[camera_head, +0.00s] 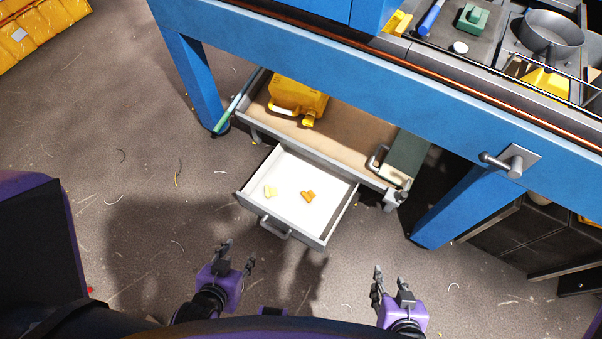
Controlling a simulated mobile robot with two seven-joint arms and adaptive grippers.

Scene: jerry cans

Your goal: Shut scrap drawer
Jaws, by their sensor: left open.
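The scrap drawer (283,173) is pulled out below the blue bench, with its white floor showing. It holds a pale yellow scrap (270,191) and an orange scrap (308,196). Its grey handle (273,228) is on the front face, toward me. My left gripper (238,254) is open and empty, below and left of the handle, apart from it. My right gripper (390,281) is to the lower right of the drawer, also apart from it; its fingers overlap in this view, so its opening is unclear.
A wooden-floored tray (345,140) above the drawer holds a yellow jerry can (297,97). A blue bench leg (196,85) stands left, another (462,205) right. A lever (508,162) juts from the bench front. The floor around the drawer front is clear.

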